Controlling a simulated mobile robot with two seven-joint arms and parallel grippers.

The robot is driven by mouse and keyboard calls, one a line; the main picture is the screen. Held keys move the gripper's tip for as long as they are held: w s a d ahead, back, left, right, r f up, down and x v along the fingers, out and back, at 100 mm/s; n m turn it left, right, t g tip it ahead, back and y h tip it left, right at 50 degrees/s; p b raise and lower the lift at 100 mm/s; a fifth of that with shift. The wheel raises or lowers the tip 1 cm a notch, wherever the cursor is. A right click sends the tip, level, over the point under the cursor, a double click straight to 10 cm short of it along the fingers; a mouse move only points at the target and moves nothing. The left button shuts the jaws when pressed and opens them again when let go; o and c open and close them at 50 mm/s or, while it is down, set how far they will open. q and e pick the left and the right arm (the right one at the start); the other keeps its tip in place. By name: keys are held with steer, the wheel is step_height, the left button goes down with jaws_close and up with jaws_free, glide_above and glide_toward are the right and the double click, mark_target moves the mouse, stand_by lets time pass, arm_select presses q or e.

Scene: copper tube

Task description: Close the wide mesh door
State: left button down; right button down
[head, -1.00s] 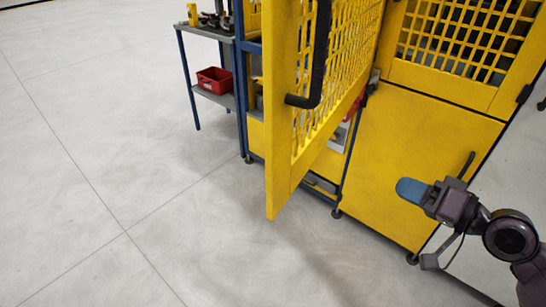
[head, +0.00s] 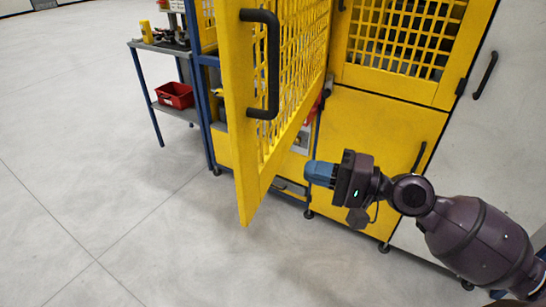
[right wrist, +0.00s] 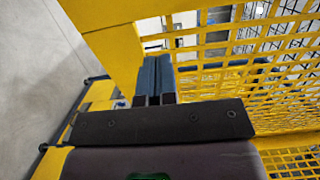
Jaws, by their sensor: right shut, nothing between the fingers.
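The wide yellow mesh door (head: 248,158) stands swung open, its free edge toward me, with a black bar handle (head: 272,65) on its face. My right gripper (head: 310,173) is to the right of the door's lower part in the head view, its blue fingers shut and empty, pointing left toward the door. In the right wrist view the shut fingers (right wrist: 155,60) are in front of the yellow frame and mesh (right wrist: 240,60). I cannot tell whether they touch it. My left gripper is not in view.
A yellow lower panel (head: 370,140) with a black handle and a mesh panel above stand right of the opening. A side table (head: 135,44) with a red bin (head: 175,95) on its shelf stands at the left. The grey floor (head: 60,200) on the left is clear.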

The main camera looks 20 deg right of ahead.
mark_target(260, 158)
steer(key=p+x, duration=0.2)
steer(key=x, duration=0.6)
steer(key=shift+w+a, duration=0.25)
steer(key=shift+a, duration=0.05)
